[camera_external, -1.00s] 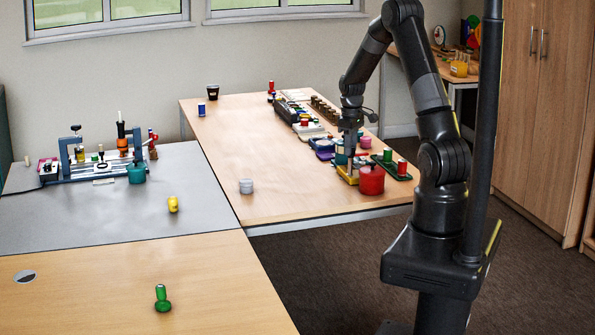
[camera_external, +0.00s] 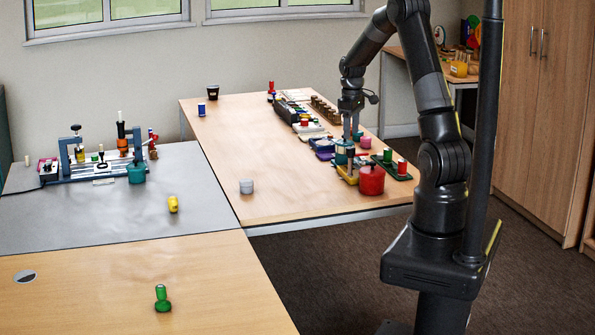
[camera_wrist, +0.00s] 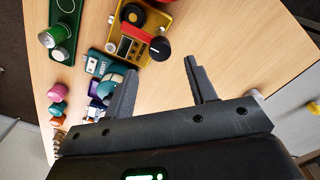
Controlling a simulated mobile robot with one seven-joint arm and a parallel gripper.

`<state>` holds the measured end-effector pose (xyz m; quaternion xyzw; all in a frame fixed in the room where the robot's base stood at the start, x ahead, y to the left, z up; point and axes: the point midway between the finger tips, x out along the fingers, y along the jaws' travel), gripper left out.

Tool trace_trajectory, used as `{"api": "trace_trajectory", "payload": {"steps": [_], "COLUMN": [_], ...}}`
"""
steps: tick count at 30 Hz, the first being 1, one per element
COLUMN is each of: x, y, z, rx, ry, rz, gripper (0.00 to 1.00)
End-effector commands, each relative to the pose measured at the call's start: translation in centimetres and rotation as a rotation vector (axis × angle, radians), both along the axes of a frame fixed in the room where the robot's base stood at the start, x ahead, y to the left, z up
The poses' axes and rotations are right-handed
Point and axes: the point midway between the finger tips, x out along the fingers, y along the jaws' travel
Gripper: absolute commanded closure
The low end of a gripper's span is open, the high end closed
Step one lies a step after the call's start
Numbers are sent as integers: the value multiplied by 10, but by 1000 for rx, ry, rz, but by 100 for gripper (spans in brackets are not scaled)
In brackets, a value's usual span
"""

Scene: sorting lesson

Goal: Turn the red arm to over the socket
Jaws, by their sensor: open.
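The yellow base (camera_wrist: 152,20) is at the top of the wrist view; it also shows in the external view (camera_external: 346,174), partly hidden. The red arm (camera_wrist: 138,33) lies across it, running from near a black round part (camera_wrist: 133,14) to a black knob (camera_wrist: 160,48) at the base's lower right edge. A panel with small square plates (camera_wrist: 125,46) is on the base left of the knob; I cannot tell which part is the socket. My gripper (camera_wrist: 162,68) is open and empty, apart from the knob, which lies just beyond the fingertips.
A green tray with green and red pieces (camera_external: 391,165) and a red canister (camera_external: 371,181) stand close to the base. Teal (camera_wrist: 108,76), pink (camera_wrist: 58,92) and other small pieces crowd the left. The wooden table (camera_wrist: 225,35) is clear on the right.

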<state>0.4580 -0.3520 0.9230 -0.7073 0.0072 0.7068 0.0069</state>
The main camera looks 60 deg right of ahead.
Motion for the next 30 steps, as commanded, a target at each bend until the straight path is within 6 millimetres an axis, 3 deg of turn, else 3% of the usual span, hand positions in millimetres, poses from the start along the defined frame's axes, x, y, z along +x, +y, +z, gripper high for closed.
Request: {"api": "trace_trajectory", "payload": {"steps": [3, 9, 30], "x": [0, 0, 1], "y": [0, 0, 4], "z": [23, 44, 50], "rx": [-2, -1, -3], "ry": [-2, -1, -4], "rz": [0, 0, 2], "gripper": [49, 49, 49]}}
